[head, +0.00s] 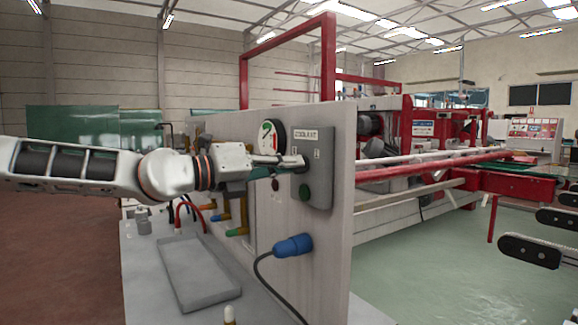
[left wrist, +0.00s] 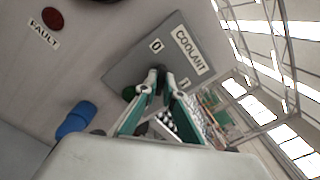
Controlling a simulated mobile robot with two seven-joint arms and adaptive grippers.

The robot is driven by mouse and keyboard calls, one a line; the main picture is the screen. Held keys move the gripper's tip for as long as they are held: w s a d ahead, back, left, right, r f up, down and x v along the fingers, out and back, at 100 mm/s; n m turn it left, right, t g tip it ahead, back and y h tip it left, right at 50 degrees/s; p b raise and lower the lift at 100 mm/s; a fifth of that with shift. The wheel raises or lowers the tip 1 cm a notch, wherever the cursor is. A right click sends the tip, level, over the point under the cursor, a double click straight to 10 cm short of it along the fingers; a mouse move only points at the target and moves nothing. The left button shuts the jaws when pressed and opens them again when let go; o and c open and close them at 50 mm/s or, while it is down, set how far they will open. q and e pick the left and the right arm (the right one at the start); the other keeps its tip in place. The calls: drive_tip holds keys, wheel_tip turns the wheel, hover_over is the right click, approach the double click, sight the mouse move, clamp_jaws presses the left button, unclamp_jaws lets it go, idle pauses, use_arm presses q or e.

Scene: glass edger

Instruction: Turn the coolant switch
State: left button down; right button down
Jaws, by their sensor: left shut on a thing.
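The coolant switch box is a grey plate (head: 321,190) labelled COOLANT on the end panel of the machine. It also shows in the left wrist view (left wrist: 135,62), with the marks 0 and 1. My left gripper (head: 300,162) reaches in from the left at the plate. In the left wrist view its two fingertips (left wrist: 158,82) are closed around the small dark switch knob, which they mostly hide. A green button (head: 304,192) sits below the fingers on the plate. My right gripper is not in view.
A round gauge (head: 271,136) is just left of the plate. A blue plug (head: 293,246) with a cable sticks out below. A grey tray (head: 199,272) lies on the ledge at lower left. A red FAULT button (left wrist: 52,18) is on the panel.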

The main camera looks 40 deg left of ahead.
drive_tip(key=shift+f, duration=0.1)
use_arm(q)
drive_tip(key=m+b, duration=0.9)
drive_tip(key=m, duration=0.7)
drive_tip(key=shift+b, duration=0.35)
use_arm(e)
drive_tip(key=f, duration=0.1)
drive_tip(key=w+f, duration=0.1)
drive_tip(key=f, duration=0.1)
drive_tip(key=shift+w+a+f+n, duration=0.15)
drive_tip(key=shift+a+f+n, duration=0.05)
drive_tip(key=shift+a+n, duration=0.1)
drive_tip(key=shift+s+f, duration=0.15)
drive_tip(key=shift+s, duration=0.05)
